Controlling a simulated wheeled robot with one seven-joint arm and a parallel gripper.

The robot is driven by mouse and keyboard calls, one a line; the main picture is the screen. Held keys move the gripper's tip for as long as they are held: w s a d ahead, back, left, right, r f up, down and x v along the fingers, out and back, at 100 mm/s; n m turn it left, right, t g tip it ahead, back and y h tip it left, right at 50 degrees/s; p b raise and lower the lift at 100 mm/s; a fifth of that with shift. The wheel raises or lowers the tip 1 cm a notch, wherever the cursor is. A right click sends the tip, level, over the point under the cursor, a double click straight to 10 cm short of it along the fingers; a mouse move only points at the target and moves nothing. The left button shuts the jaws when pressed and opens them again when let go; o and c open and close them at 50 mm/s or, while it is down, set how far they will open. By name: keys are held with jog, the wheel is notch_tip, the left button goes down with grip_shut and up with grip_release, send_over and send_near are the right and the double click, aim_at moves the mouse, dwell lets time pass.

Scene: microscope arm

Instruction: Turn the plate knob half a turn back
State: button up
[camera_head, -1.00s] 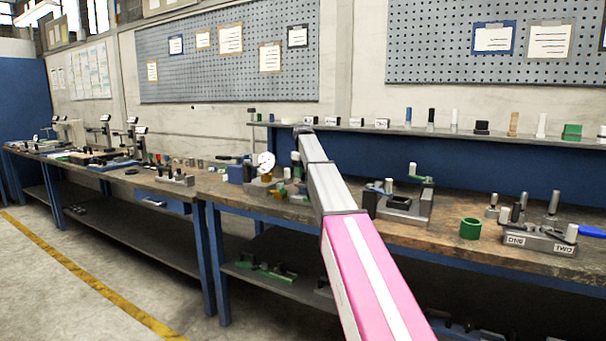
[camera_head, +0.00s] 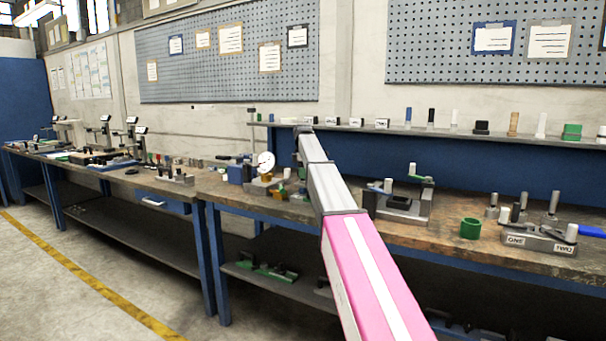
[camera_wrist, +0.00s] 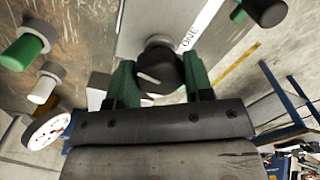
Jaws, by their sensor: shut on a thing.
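In the wrist view a black round knob (camera_wrist: 158,68) with a pale pointer line stands on a grey metal block (camera_wrist: 150,22). The block has a white label reading ONE. My gripper (camera_wrist: 160,82) has green fingers, one on each side of the knob, and is shut on it. The pale line slants across the knob's face. In the head view my arm covers the gripper and the knob.
Beside the knob in the wrist view are a green cylinder (camera_wrist: 22,52), a white-topped peg (camera_wrist: 42,90), a round white dial (camera_wrist: 46,128) and another dark knob (camera_wrist: 265,10). The workbench (camera_head: 455,238) carries several other fixtures; a shelf runs behind.

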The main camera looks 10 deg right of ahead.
jog(key=shift+s+f+n, duration=0.1)
jog(key=shift+f+n, duration=0.05)
jog(key=shift+n, duration=0.95)
jog(key=o, duration=0.9)
notch_tip(320, 180, up, 11)
jog(key=shift+f, duration=0.1)
jog(key=shift+a, duration=0.1)
